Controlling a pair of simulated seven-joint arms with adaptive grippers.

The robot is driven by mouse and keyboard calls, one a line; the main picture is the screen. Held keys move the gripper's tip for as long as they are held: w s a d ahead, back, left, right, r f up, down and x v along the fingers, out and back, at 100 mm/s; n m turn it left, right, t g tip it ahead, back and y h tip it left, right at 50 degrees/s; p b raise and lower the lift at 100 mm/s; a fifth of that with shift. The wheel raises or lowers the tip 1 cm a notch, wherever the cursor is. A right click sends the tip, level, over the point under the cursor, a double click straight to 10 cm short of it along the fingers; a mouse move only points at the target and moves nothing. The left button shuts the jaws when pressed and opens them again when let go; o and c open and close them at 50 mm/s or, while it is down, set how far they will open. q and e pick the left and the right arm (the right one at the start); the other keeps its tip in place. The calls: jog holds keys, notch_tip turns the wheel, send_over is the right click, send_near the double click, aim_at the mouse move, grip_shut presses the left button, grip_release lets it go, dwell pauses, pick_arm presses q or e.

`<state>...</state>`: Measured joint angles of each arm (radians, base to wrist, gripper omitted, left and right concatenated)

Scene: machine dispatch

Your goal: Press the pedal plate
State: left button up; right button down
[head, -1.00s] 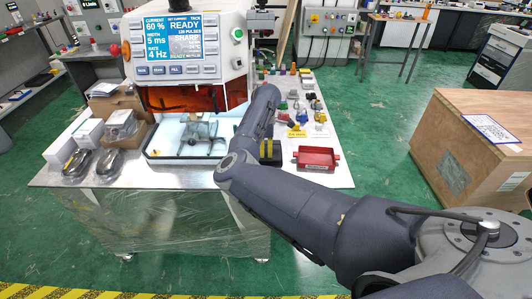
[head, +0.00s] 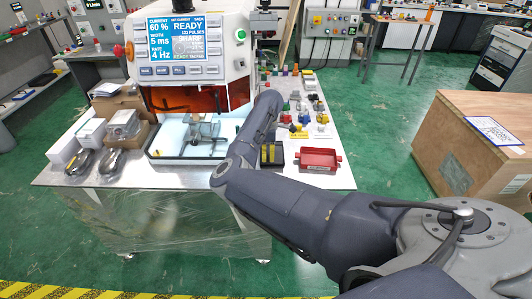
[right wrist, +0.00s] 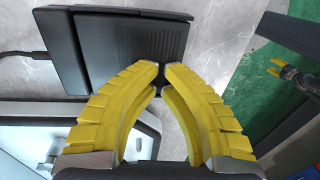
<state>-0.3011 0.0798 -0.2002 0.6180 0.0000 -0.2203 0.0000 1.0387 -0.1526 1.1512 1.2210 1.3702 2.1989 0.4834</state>
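The dark pedal plate (right wrist: 130,45) lies at the top left of the right wrist view, with a smooth side and a ribbed side. In the head view the dark pedal (head: 279,155) is partly hidden at the right of the machine (head: 195,50). My right gripper (right wrist: 162,70) has yellow fingers whose tips nearly meet, with nothing between them. The tips overlap the pedal's near edge in this view; I cannot tell whether they touch it. In the head view the right gripper (head: 267,160) is small, in front of the pedal.
A red tray (head: 319,160) sits right of the pedal, and small coloured parts lie behind it. A wooden crate (head: 450,170) stands at the far right on open green floor.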

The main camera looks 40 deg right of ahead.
aim_at(268, 160)
notch_tip(268, 160, up, 14)
jog(key=shift+s+a, duration=0.15)
jog(key=shift+s, duration=0.1)
dwell(0.4)
jog(key=c, duration=2.2)
grip_release()
